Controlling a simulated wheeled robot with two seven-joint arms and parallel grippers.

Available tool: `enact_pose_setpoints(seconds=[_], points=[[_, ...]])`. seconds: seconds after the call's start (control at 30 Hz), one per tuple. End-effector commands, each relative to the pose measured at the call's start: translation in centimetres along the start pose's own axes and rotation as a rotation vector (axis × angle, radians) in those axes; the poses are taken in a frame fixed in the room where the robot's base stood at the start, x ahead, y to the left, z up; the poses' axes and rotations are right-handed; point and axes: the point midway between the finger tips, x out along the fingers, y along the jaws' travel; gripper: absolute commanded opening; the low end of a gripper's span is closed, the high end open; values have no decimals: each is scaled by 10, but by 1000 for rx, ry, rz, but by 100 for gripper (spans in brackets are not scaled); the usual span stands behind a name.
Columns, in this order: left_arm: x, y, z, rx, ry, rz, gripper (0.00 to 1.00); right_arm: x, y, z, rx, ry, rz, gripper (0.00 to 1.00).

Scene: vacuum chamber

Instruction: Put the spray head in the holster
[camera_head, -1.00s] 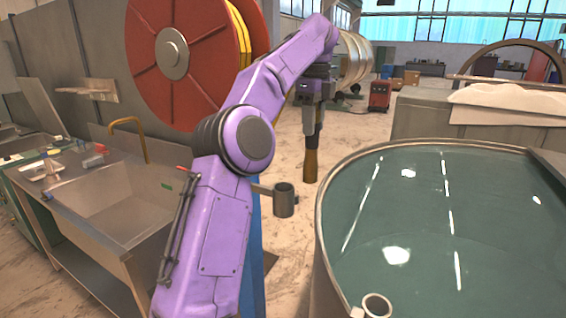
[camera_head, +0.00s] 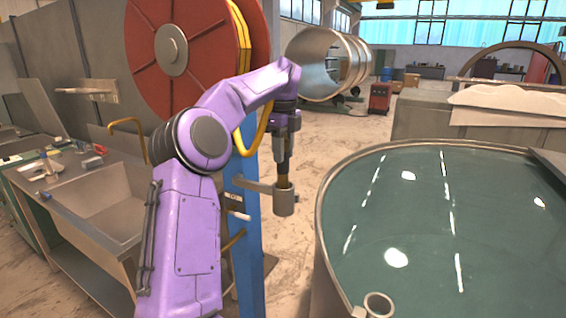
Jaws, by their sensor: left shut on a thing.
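My left gripper (camera_head: 286,103) is shut on the spray head (camera_head: 283,155), a dark upright tool with a brownish lower end. The holster (camera_head: 285,203) is a grey cup on a short arm from the blue post. The spray head stands nearly vertical at the cup's mouth. Its lower end is hidden at the rim and looks to be inside the cup, though its depth cannot be told. My right gripper is not in view.
A red hose reel (camera_head: 170,55) with a yellow hose stands behind my left arm, beside the blue post (camera_head: 245,260). A round tank of green liquid (camera_head: 420,230) fills the right, with a small ring (camera_head: 378,304) at its rim. A sink (camera_head: 105,215) is at left.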

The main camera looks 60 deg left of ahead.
Motion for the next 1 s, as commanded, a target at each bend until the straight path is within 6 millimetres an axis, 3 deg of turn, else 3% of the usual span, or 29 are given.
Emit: enact_pose_setpoints(seconds=[0.03, 0.13, 0.47, 0.5, 0.57, 0.83, 1.0], points=[[12, 0, 0, 2, 1, 2, 0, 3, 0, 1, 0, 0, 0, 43], [22, 0, 0, 1, 2, 0, 0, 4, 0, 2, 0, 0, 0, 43], [26, 0, 0, 1, 1, -1, 0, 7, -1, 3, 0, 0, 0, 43], [26, 0, 0, 1, 1, 0, 42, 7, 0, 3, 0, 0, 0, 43], [25, 0, 0, 1, 1, 1, 61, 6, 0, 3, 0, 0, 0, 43], [25, 0, 0, 0, 0, 1, 61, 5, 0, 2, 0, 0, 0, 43], [5, -1, 0, -2, -2, -1, 61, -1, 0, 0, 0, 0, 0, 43]])
